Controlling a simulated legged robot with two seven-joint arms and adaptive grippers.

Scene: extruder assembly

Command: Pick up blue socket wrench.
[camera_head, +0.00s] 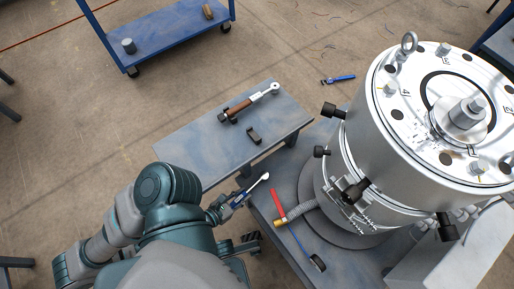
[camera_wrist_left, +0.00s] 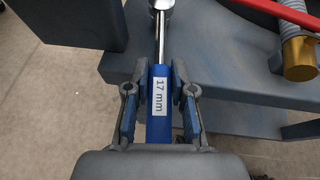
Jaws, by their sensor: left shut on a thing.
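The blue socket wrench (camera_head: 251,188) has a blue handle and a silver shaft and head. In the left wrist view its handle (camera_wrist_left: 159,105) carries a white label reading "17 mm". My left gripper (camera_head: 226,203) is shut on the blue handle; in the left wrist view its fingers (camera_wrist_left: 159,92) flank the handle on both sides. The wrench points away from the gripper, its silver head toward the extruder side. It appears to be over or near the edge of the grey platform; its exact height cannot be told. My right gripper is not in view.
A grey-blue table (camera_head: 185,143) holds a brown-handled wrench (camera_head: 240,106) and a small dark block (camera_head: 253,136). The large silver extruder (camera_head: 385,140) stands at right on a grey platform (camera_head: 268,212). A red-handled valve (camera_head: 278,204) is close by. Another blue tool (camera_head: 339,79) lies on the floor.

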